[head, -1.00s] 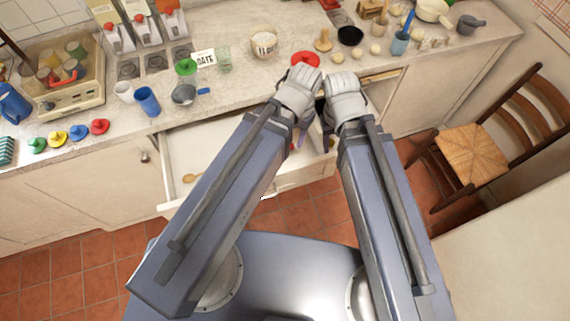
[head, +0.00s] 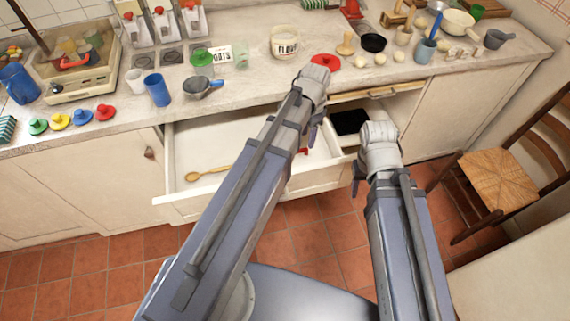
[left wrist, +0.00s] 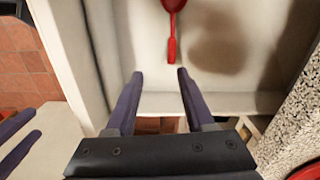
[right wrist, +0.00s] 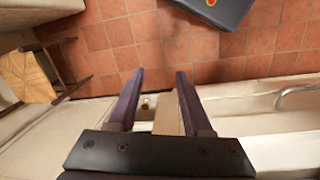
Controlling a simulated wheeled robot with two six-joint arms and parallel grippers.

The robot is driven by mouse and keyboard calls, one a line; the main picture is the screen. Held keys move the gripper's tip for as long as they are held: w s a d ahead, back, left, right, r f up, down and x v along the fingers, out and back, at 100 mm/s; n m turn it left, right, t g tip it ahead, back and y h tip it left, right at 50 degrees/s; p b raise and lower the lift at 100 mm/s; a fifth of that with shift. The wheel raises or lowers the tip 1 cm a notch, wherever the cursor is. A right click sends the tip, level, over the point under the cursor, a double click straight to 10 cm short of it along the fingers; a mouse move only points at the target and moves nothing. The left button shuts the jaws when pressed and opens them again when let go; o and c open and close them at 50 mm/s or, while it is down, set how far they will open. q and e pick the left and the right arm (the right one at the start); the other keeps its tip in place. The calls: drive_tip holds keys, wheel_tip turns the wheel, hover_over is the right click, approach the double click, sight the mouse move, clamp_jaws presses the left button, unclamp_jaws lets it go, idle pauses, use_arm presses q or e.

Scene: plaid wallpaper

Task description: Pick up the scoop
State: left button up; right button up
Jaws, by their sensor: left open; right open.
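A red utensil with a slim handle, which looks like the scoop (left wrist: 172,40), lies in the open drawer (head: 215,145). The left wrist view shows its handle pointing toward my left gripper (left wrist: 160,75) and its wider end cut off at the top. In the head view my left arm hides most of it. My left gripper is open and empty above the drawer, with the handle end just beyond its fingertips and apart from them. My right gripper (right wrist: 160,75) is open and empty to the right of the drawer, pointing down toward the floor and cabinet front.
A wooden spoon (head: 208,173) lies in the drawer's left part. A dark opening (head: 350,122) shows right of the drawer. The counter above holds a flour tub (head: 284,44), a blue cup (head: 157,90) and a red lid (head: 326,62). A chair (head: 500,180) stands at right.

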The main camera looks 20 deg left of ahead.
sight(303, 149)
use_arm(q)
drive_tip(key=shift+w+a+f+m+b, duration=0.55)
drive_tip(key=shift+w+a+f, duration=0.45)
drive_tip(key=shift+f, duration=0.2)
drive_tip(key=f+b, duration=0.8)
drive_tip(key=shift+s+d, duration=0.2)
drive_tip(key=shift+s, duration=0.05)
drive_tip(key=shift+r, duration=0.1)
use_arm(e)
wheel_tip(303, 149, down, 10)
drive_tip(key=shift+f, duration=0.15)
use_arm(q)
drive_tip(key=shift+c, duration=0.4)
clamp_jaws()
